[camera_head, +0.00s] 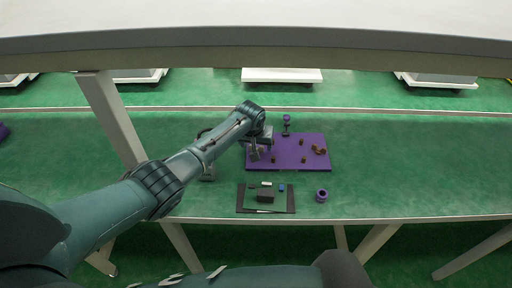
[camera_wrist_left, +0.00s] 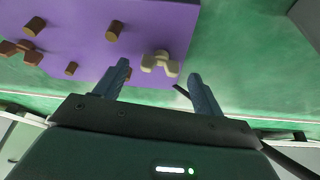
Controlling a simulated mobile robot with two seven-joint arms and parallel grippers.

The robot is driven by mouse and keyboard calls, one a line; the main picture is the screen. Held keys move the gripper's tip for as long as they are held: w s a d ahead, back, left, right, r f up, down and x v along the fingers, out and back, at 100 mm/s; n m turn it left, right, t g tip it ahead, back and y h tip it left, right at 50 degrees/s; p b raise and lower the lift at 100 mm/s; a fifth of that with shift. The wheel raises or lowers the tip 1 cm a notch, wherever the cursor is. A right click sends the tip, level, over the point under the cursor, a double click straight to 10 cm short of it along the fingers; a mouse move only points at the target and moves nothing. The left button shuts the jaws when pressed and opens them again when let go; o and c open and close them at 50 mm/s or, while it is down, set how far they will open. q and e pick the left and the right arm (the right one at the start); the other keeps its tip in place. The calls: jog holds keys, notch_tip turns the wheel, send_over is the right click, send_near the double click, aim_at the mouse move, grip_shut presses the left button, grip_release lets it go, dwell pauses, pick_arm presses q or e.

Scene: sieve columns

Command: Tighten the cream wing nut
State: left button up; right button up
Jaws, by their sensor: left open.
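The cream wing nut (camera_wrist_left: 160,63) sits near the edge of the purple board (camera_wrist_left: 75,15), seen in the left wrist view. My left gripper (camera_wrist_left: 159,71) is open, with one finger on each side of the nut in the picture. I see no finger touching it, and cannot tell the height gap. In the head view my left gripper (camera_head: 254,152) is over the left part of the purple board (camera_head: 290,148), and the nut cannot be made out there. My right gripper is not in view.
Brown pegs (camera_wrist_left: 115,30) and a brown wing nut (camera_wrist_left: 22,52) are on the board. A dark mat (camera_head: 242,200) with small items lies in front, with a purple round part (camera_head: 321,195) to its right. A small purple stand (camera_head: 286,121) is behind. The green table is clear further right.

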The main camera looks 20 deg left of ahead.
pick_arm(q)
jog(key=shift+x, duration=0.85)
jog(key=shift+c, duration=0.2)
jog(key=c, duration=1)
